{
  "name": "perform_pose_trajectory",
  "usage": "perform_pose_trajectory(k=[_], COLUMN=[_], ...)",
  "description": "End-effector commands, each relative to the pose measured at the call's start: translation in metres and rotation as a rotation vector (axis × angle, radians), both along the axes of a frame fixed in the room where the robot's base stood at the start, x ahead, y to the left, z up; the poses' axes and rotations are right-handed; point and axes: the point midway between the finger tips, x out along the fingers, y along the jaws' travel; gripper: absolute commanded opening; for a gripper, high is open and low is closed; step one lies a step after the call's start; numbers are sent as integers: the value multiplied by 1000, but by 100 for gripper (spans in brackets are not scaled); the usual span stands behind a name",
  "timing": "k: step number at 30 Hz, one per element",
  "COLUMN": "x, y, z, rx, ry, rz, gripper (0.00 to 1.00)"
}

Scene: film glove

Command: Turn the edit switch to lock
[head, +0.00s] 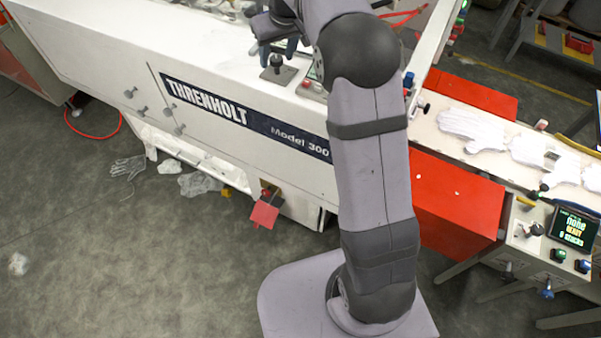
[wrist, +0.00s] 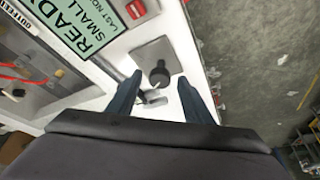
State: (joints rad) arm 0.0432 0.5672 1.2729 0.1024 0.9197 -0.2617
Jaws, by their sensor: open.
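A black round knob (wrist: 159,76) stands on a grey square plate (wrist: 165,52) on the machine's white top. I take it for the edit switch, but no edit or lock label is readable on it. The same knob (head: 277,62) shows in the head view on its plate (head: 279,76). My gripper (wrist: 160,79) is open, with its two dark blue fingers apart on either side of the knob in the wrist view. Contact cannot be made out. In the head view my gripper (head: 278,47) is just above the knob. A small pale lever-like piece (wrist: 152,97) lies near the knob, between the fingers.
A green display (wrist: 78,25) reading "READY SMALL" and a red button (wrist: 136,9) are beside the plate. Another control panel (head: 530,240) with a black knob (head: 535,230) stands at right. Pale gloves (head: 475,130) lie on the conveyor. A red guard (head: 455,205) is below it.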

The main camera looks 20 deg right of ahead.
Motion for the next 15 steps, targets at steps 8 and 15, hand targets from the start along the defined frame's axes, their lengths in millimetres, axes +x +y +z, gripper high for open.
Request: perform_pose_trajectory(k=[8,15], x=[-2,-19], y=[1,1], z=[6,46], rx=[0,0], ry=[-7,-6], rz=[-177,-173], gripper=[46,46])
